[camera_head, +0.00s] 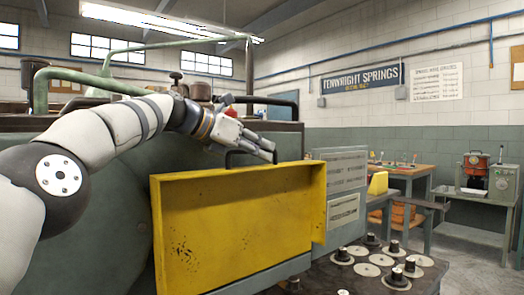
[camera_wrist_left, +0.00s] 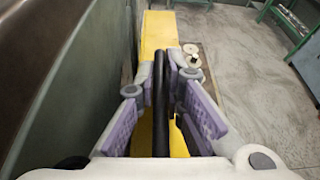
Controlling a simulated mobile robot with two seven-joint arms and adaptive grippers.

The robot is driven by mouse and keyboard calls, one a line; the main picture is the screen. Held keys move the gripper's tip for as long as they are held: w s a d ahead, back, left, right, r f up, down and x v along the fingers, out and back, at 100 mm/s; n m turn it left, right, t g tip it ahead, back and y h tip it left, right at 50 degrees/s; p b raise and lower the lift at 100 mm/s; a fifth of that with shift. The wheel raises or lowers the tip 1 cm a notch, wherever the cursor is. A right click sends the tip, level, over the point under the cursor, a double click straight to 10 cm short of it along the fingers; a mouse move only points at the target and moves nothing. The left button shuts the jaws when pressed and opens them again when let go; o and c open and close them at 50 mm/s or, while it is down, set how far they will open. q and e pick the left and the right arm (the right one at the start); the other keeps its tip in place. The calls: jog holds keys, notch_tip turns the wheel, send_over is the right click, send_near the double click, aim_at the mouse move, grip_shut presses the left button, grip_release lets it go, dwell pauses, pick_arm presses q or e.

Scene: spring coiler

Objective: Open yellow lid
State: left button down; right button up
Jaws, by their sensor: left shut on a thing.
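The yellow lid (camera_head: 240,222) is a scuffed, boxy panel standing roughly upright at the front of the green machine. Its black bar handle (camera_head: 236,158) is at the top edge. My left gripper (camera_head: 268,151) reaches in from the left over the top of the lid and is shut on the handle. In the left wrist view the dark handle (camera_wrist_left: 161,105) runs between the purple-padded fingers of my left gripper (camera_wrist_left: 175,80), with the yellow lid (camera_wrist_left: 158,32) beyond and below. The fingers partly hide the handle. My right gripper is not in view.
The green machine body (camera_head: 100,228) fills the left. Labelled grey panels (camera_head: 343,170) stand right of the lid. Several round discs with dark posts sit on a low table (camera_head: 330,272) at the lower right. A wooden workbench (camera_head: 412,171) stands behind; grey floor (camera_head: 455,270) is open at the right.

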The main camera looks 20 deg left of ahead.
pick_arm(q)
jog(key=shift+f, duration=0.4)
jog(key=c, duration=1.7)
grip_release()
jog(key=shift+w, duration=0.1)
jog(key=shift+r, duration=0.1)
jog(key=shift+a+r, duration=0.1)
jog(key=shift+r, duration=0.05)
jog(key=v, duration=1.2)
